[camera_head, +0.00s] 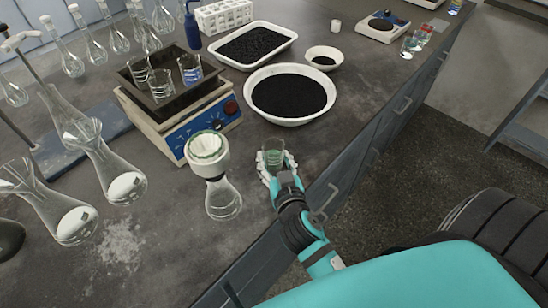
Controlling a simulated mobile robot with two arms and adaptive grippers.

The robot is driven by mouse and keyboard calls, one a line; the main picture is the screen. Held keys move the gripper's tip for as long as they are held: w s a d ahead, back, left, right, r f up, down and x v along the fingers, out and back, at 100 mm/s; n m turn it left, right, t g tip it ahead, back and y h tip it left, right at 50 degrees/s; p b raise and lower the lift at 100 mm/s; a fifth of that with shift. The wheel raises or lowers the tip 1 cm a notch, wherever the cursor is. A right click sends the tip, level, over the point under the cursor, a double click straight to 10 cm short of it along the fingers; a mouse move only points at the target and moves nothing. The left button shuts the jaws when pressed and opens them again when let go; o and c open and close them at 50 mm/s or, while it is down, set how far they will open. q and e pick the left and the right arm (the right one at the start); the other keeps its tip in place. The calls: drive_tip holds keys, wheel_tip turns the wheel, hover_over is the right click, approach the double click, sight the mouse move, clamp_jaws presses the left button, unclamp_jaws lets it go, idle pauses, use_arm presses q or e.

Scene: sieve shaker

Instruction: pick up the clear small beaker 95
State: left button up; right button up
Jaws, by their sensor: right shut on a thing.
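The clear small beaker (273,151) stands upright near the front edge of the bench, with a slight greenish tint. My right gripper (272,164) is shut on it, with its white fingers around the sides of the glass. The lower part of the beaker is partly hidden by the fingers. I cannot tell whether its base touches the bench. My left gripper is not in view.
A flask with a white funnel (222,195) stands just left of the beaker. A blue-fronted hot plate device (205,125) holds a bath with beakers. A white bowl of black grains (290,117) sits behind. Large flasks (112,172) crowd the left.

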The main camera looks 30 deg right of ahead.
sight(277, 154)
drive_tip(key=shift+r, duration=0.85)
drive_tip(key=shift+r+p, duration=0.3)
drive_tip(key=shift+r, duration=0.45)
drive_tip(key=shift+s+d+r, duration=0.1)
drive_tip(key=shift+d+r, duration=0.05)
drive_tip(key=shift+r, duration=0.05)
drive_tip(key=s+d+r+b, duration=0.1)
drive_tip(key=s+d, duration=0.9)
drive_tip(key=d, duration=0.1)
use_arm(q)
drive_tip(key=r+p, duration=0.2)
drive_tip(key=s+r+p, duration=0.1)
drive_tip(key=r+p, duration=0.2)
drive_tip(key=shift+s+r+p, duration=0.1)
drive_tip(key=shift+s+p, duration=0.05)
drive_tip(key=shift+p, duration=0.2)
use_arm(e)
drive_tip(key=r, duration=0.3)
drive_tip(key=d+r, duration=0.1)
drive_tip(key=r, duration=0.1)
drive_tip(key=shift+s+r, duration=0.1)
drive_tip(key=shift+r, duration=0.1)
